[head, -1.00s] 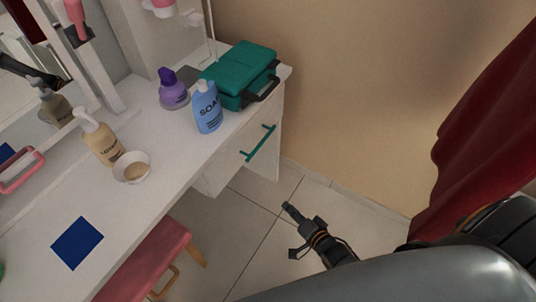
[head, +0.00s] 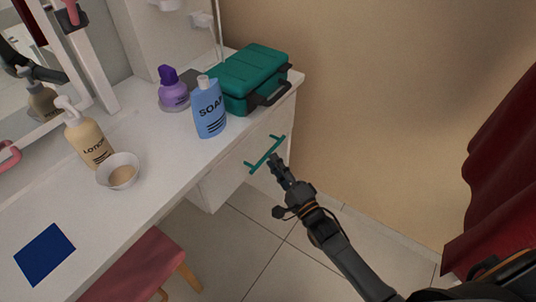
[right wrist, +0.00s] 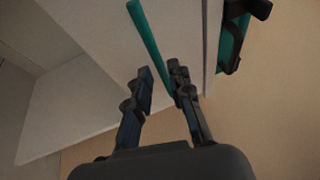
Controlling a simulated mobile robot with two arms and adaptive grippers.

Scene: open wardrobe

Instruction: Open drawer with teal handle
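The teal handle (head: 265,155) is a bar on the white drawer front (head: 240,167) at the right end of the vanity table. The drawer looks shut. My right gripper (head: 275,160) is at the handle's lower right side in the head view. In the right wrist view its two fingers (right wrist: 161,72) stand apart, with the teal bar (right wrist: 150,45) running into the gap between the tips. I cannot tell whether they touch the bar. My left gripper is not in view.
On the vanity top (head: 150,150) stand a teal case (head: 250,75), blue soap bottle (head: 209,110), purple bottle (head: 173,90), lotion bottle (head: 87,140) and bowl (head: 118,172). A pink stool (head: 140,265) is below. A red curtain (head: 510,160) hangs at right. Floor before the drawer is clear.

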